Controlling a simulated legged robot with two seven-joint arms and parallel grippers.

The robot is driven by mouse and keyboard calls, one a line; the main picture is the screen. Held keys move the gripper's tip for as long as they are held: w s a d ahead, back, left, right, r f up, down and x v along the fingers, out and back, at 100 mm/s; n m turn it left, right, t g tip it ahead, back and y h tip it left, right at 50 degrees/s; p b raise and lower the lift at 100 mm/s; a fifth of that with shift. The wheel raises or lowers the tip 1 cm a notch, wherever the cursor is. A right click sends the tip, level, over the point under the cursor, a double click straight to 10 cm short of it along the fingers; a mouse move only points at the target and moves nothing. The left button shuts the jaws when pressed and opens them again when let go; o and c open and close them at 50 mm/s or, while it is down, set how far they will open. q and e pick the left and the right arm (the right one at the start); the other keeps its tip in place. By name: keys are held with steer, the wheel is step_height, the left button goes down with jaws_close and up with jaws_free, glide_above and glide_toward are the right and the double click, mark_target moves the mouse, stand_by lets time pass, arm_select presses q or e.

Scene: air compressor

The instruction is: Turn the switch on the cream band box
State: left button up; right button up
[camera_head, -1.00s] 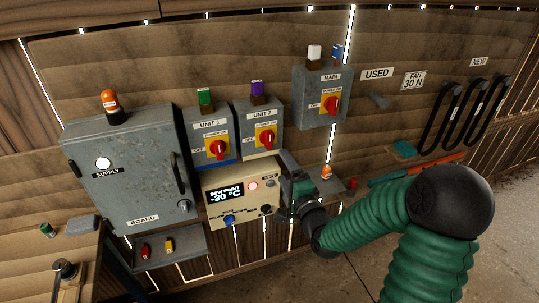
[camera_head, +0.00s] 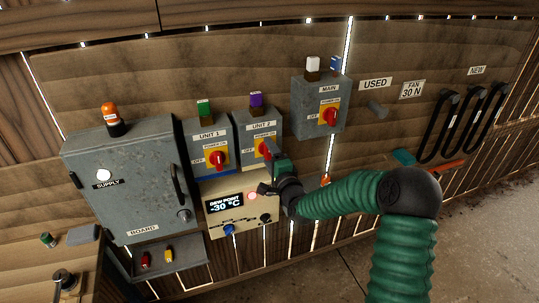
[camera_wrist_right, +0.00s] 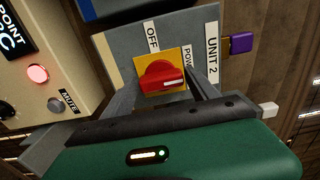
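The UNIT 2 box (camera_head: 262,122) is grey, with a purple lamp on top. Its cream band (camera_wrist_right: 104,55) shows along one edge in the right wrist view. Its red switch (camera_head: 264,147) sits on a yellow plate; the knob (camera_wrist_right: 160,78) lies toward the POWER ON label, its white mark at that end. My right gripper (camera_head: 268,163) is at the lower part of this box in the head view. In the right wrist view its fingers (camera_wrist_right: 160,88) stand apart on either side of the knob, with apparent gaps; contact cannot be told. My left gripper is not in view.
The UNIT 1 box (camera_head: 209,150) with its own red switch is close on the left. The cream dew point panel (camera_head: 240,222) is just below. The MAIN box (camera_head: 320,104) is up and right. The large BOARD cabinet (camera_head: 128,185) stands farther left.

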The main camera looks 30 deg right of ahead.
steer(key=c, duration=1)
steer(key=shift+f, duration=0.1)
steer(key=n+b, duration=0.2)
steer(key=n, duration=0.1)
steer(key=shift+f+n, duration=0.25)
steer(key=shift+n, duration=0.05)
steer(key=n+b, duration=0.4)
steer(key=n, duration=0.1)
steer(key=shift+f, duration=0.15)
steer(key=n+b, duration=0.5)
steer(key=shift+n, duration=0.4)
steer(key=shift+n+b, duration=1.3)
steer(key=shift+n, duration=0.4)
